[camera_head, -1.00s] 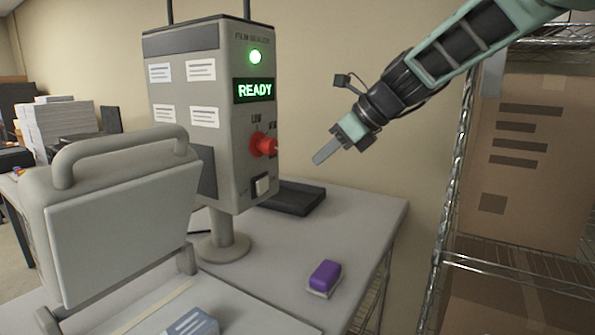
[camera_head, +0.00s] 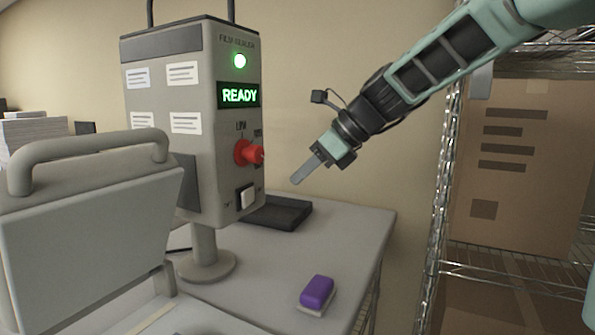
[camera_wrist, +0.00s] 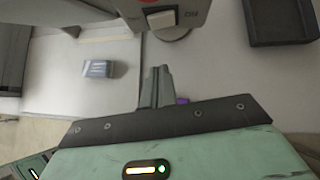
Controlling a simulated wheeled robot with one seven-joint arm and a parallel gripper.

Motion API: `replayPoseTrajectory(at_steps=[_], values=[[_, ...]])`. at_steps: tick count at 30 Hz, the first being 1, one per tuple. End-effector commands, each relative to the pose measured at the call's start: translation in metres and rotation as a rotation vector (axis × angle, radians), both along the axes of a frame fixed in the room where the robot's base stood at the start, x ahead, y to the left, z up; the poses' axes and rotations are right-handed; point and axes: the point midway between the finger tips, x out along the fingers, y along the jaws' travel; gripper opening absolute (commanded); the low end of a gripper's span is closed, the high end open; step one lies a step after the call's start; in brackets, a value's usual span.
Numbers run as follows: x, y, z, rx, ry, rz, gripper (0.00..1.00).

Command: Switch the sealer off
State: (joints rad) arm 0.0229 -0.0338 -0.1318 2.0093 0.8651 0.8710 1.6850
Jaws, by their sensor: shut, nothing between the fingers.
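The film sealer (camera_head: 165,115) is a grey box on a post at the left of the head view. Its green lamp (camera_head: 239,61) is lit and its display (camera_head: 239,95) reads READY. A red knob (camera_head: 247,152) sits below the display. A white rocker switch (camera_head: 247,196) is low on the same face; it also shows at the top of the wrist view (camera_wrist: 161,19). My gripper (camera_head: 297,180) is shut and empty, to the right of the knob and switch, apart from the sealer. In the wrist view its fingers (camera_wrist: 157,76) point up toward the switch.
A grey lid with a handle (camera_head: 90,235) stands at the left front. A purple block (camera_head: 317,291) lies on the table (camera_head: 345,240). A wire shelf (camera_head: 440,200) with a cardboard box (camera_head: 515,165) stands at the right.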

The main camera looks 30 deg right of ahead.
Motion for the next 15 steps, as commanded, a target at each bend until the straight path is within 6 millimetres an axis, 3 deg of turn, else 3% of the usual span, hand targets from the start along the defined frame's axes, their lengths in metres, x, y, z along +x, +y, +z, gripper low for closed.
replayPoseTrajectory(at_steps=[10, 15], values=[[0.035, 0.038, -0.052, 0.0, 0.006, 0.0, 0.0], [0.052, 0.056, -0.049, 0.0, 0.002, 0.001, 0.0]])
